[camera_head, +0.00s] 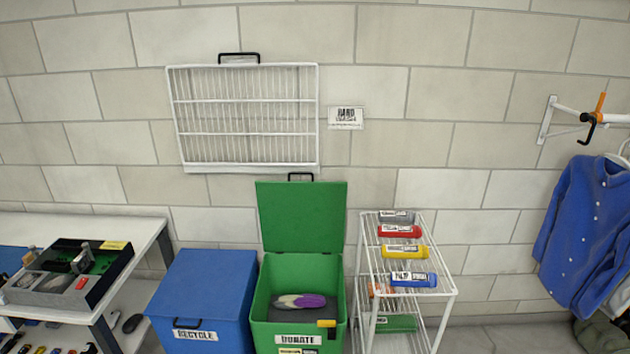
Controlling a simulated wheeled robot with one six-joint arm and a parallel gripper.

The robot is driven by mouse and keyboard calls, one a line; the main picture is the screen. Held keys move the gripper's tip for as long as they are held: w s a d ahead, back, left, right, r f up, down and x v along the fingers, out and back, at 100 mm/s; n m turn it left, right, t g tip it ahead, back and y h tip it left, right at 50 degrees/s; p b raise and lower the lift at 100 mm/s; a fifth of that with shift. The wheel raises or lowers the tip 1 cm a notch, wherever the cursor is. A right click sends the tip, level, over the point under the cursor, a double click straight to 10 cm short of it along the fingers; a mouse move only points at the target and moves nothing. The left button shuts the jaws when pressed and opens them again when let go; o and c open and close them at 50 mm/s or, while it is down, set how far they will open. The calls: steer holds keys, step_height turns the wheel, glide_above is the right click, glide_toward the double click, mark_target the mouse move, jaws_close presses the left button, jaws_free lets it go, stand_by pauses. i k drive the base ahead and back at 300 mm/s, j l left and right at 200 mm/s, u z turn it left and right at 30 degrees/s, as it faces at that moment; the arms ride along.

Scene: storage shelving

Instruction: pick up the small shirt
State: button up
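A blue long-sleeved garment with small buttons (590,225) hangs at the right edge of the view. A pale hanger (620,158) shows at its neck. The frame cuts off its right side. A grey and dark garment or cloth shows partly behind its lower right edge. I cannot tell whether either of these is the small shirt. My gripper is not in view.
A wall-mounted white rod (567,109) with a black and orange hook is above the garment. A white wire rack (447,290) stands left of it. The open green DONATE bin (258,300), closed blue RECYCLE bin (205,285) and white table (145,226) stand further left.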

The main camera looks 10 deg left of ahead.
mark_target(411, 251)
steer(key=i+l, duration=0.25)
steer(key=i+l+u, duration=0.15)
steer(key=l, duration=0.25)
steer(key=i+l, duration=0.35)
steer(key=i+l+u, duration=0.15)
steer(key=l, duration=0.2)
steer(key=i+l, duration=0.3)
steer(key=i+l+u, duration=0.15)
steer(key=l, duration=0.3)
